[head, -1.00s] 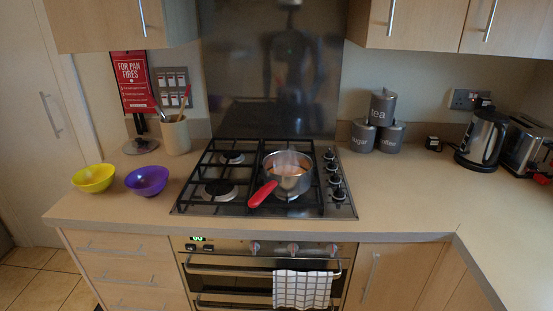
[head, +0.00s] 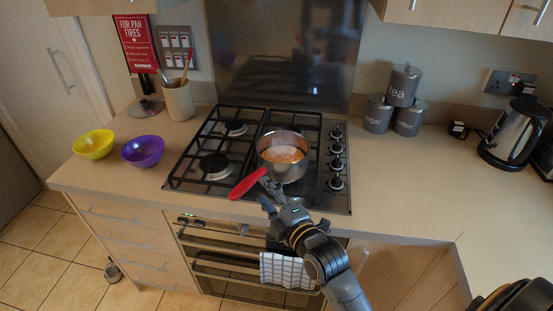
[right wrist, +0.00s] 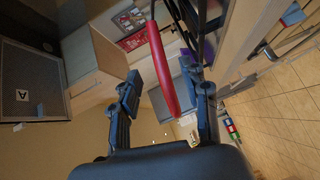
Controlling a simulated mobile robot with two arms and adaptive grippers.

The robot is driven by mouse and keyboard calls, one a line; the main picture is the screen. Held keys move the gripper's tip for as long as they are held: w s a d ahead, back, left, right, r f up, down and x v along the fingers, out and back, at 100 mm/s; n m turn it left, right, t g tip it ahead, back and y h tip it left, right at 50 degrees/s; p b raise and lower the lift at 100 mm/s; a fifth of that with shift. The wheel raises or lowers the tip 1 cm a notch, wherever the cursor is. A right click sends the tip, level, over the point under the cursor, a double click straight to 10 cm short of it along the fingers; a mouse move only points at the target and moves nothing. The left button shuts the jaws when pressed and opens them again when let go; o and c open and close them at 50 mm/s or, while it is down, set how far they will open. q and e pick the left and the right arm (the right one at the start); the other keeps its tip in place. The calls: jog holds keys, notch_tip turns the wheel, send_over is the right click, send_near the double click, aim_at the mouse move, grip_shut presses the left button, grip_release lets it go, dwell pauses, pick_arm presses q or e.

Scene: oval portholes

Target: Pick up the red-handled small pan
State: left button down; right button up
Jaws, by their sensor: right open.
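The small pan (head: 283,158) is a steel pot with orange-brown contents, standing on the front right of the hob. Its red handle (head: 247,184) points toward the front left, over the hob's front edge. My right gripper (head: 268,194) is open, close by the handle near its pan end. In the right wrist view, the red handle (right wrist: 163,75) shows between the two spread fingers of my right gripper (right wrist: 165,95), with a gap visible on the left side. Contact with the handle cannot be told. My left gripper is not in view.
Black grates cover the hob (head: 200,180), with knobs (head: 337,165) right of the pan. A yellow bowl (head: 93,144) and a purple bowl (head: 143,151) stand left. Grey canisters (head: 404,88) and a kettle (head: 515,135) stand right. A checked towel (head: 288,270) hangs on the oven.

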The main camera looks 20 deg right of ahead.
aim_at(255, 181)
jog(key=shift+w+f, duration=0.1)
jog(key=shift+w, duration=0.95)
jog(key=shift+w+a+p, duration=0.15)
jog(key=shift+w+p, duration=0.35)
jog(key=w, duration=0.1)
jog(key=w+a+p, duration=0.1)
jog(key=w, duration=0.1)
jog(key=shift+w+a, duration=0.1)
jog(key=shift+w, duration=0.15)
jog(key=shift+w+f, duration=0.2)
jog(key=shift+w, duration=0.2)
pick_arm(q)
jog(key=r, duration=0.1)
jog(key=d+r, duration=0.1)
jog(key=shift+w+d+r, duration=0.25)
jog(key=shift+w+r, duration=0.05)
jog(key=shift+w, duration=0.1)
pick_arm(e)
jog(key=shift+s, duration=0.1)
grip_shut()
jog(key=shift+r, duration=0.3)
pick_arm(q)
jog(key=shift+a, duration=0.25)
